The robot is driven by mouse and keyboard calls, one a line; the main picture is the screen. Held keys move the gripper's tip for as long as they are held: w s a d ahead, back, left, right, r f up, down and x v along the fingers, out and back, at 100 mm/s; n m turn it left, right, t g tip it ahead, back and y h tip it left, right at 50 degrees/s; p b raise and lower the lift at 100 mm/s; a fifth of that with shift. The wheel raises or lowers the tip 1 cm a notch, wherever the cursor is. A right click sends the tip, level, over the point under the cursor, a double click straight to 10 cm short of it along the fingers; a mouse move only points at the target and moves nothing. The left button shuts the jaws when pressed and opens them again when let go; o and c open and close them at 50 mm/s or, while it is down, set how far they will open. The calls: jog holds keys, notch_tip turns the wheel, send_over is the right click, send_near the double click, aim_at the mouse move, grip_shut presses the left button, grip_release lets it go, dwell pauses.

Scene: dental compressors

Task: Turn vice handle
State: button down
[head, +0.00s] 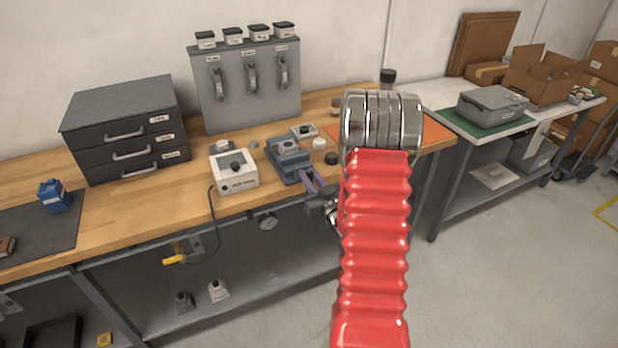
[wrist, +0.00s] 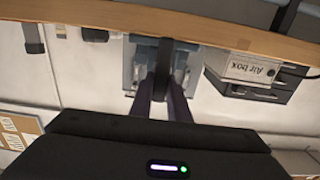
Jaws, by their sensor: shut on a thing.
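The blue-grey vice (head: 288,160) stands near the front edge of the wooden bench, left of my arm. It also shows in the wrist view (wrist: 136,72), which is upside down. My gripper (head: 308,177) is in front of the vice, with its purple fingers pointing at it. In the wrist view my gripper (wrist: 164,85) is shut on a dark upright bar (wrist: 165,52) at the vice's front, which looks like the vice handle. The handle's hold point is partly hidden between the fingers, and its exact angle is hard to tell.
A white air box (head: 234,180) stands just left of the vice, with a cable hanging off the bench. Small round parts (head: 331,158) lie to the right. A grey drawer unit (head: 125,128) and a tool panel (head: 248,90) stand behind.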

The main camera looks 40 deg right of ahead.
jog(key=shift+m, duration=0.4)
jog(key=m, duration=0.2)
jog(key=d+m, duration=0.1)
jog(key=m, duration=0.2)
jog(key=shift+s+f, duration=0.15)
jog(key=shift+f, duration=0.05)
jog(key=f+m, duration=0.1)
jog(key=m, duration=0.4)
jog(key=f+m, duration=0.1)
jog(key=m, duration=0.5)
jog(key=d+f+m, duration=0.1)
jog(key=m, duration=0.5)
jog(key=shift+s, duration=0.25)
jog(key=shift+f, duration=0.15)
jog(key=c, duration=2)
grip_release()
jog(key=o, duration=0.3)
jog(key=shift+w, duration=0.1)
jog(key=shift+r, duration=0.2)
